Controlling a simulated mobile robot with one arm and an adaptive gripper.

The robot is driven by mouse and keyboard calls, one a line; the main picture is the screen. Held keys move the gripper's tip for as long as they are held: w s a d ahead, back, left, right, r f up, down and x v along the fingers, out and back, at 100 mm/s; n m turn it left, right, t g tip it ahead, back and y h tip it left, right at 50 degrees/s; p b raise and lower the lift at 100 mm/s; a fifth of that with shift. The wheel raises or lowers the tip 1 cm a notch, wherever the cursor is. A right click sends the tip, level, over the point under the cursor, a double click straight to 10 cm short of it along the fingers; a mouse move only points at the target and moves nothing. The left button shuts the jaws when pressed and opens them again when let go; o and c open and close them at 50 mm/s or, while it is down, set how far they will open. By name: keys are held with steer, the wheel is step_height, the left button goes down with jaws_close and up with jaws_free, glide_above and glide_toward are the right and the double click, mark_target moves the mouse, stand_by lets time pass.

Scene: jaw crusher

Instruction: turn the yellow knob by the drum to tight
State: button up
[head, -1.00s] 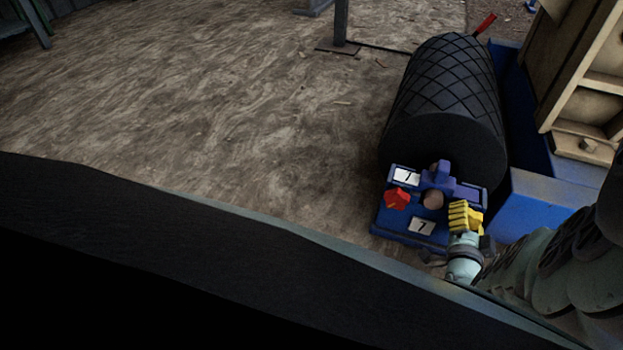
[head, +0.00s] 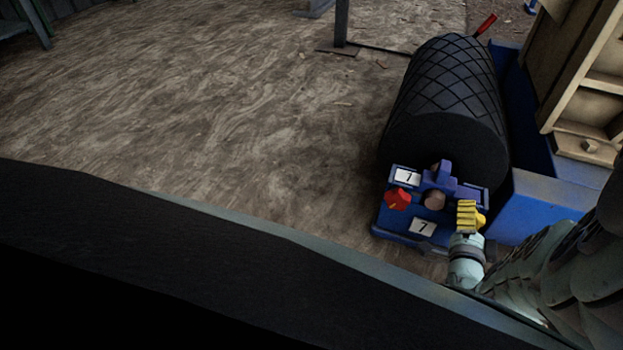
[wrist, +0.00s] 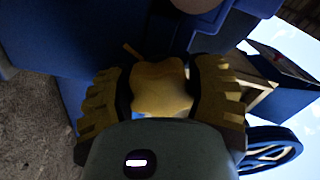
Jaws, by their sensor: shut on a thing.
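The yellow knob (wrist: 160,88) is between the two ribbed yellow fingers of my gripper (wrist: 164,98) in the wrist view, with a finger pressed to each side. A small pointer sticks out at its upper left. My gripper (head: 470,214) is shut on the knob at the right end of the blue bracket (head: 410,240) in the head view, where the fingers largely hide the knob. The black drum (head: 445,110), with a diamond pattern, lies just behind the bracket. The knob's tight mark is not readable in either view.
A blue frame (head: 545,205) and a beige structure (head: 585,100) stand close on the right. The floor (head: 230,110) left of the drum is clear.

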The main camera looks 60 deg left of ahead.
steer(key=o, duration=1.2)
steer(key=shift+s, duration=0.1)
steer(key=shift+v, duration=6.05)
steer(key=shift+r, duration=0.1)
